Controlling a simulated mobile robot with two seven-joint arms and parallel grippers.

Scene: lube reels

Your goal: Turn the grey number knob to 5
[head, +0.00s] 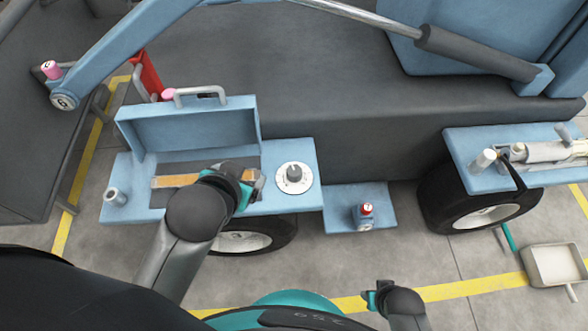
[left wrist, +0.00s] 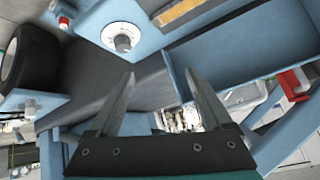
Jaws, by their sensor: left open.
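The grey number knob (head: 294,173) stands on a round white dial (head: 294,187) at the right end of a light blue shelf. The dial's numbers are too small to read. In the left wrist view the knob (left wrist: 122,42) shows at the upper left, beyond the fingertips. My left gripper (head: 254,183) is over the shelf, just left of the dial and apart from it. In the left wrist view its two fingers (left wrist: 160,80) are spread with nothing between them. My right gripper (head: 372,298) is low in the head view, far from the knob; its fingers are not clear.
A blue box with a raised lid (head: 190,130) stands behind my left gripper. A grey peg (head: 115,195) is at the shelf's left end. A small red-topped can (head: 367,210) sits on a lower blue step (head: 340,195). Wheels are below, and a grey tray (head: 556,266) lies at right.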

